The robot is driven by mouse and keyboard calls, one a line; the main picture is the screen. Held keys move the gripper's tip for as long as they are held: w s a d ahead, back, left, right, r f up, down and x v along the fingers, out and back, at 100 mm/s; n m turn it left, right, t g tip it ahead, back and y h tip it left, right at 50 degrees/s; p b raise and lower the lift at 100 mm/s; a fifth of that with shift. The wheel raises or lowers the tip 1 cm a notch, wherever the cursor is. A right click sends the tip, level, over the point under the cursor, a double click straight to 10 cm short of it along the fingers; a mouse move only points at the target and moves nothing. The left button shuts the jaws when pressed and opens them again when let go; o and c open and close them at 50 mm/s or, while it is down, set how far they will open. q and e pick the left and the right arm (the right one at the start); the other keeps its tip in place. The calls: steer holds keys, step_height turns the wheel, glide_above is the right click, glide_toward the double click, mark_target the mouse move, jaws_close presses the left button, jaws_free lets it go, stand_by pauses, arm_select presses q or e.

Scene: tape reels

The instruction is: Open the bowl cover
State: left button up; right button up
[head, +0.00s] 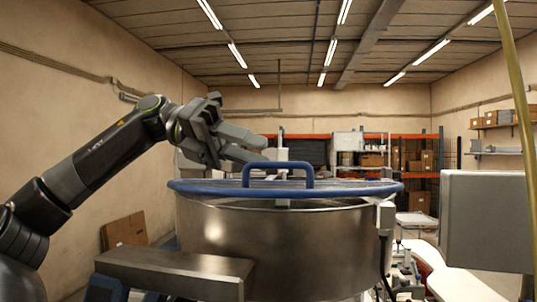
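A large steel bowl (280,250) stands in front of me in the head view. Its cover (350,188) has a blue rim and lies roughly level across the top of the bowl. A blue arched handle (278,166) stands up at the cover's near side. My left gripper (262,148) is above the cover's left part, just left of and behind the handle. Its two fingers point right and look spread, with nothing seen between them. It looks apart from the handle, though the depth is hard to judge. My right gripper is not in view.
A grey metal box (487,220) stands at the right, beside a yellowish pole (518,90). A steel block (175,272) juts out at the bowl's lower left. Shelves with cardboard boxes (405,160) stand at the back. The air above the cover's right part is clear.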

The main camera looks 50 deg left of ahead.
mark_target(269, 187)
arm_select(q)
steer(key=shift+p+x, duration=0.3)
steer(key=shift+x, duration=0.8)
steer(key=shift+w+d+f, duration=0.2)
steer(key=shift+w+d, duration=0.05)
steer(key=shift+d, duration=0.1)
jaws_close()
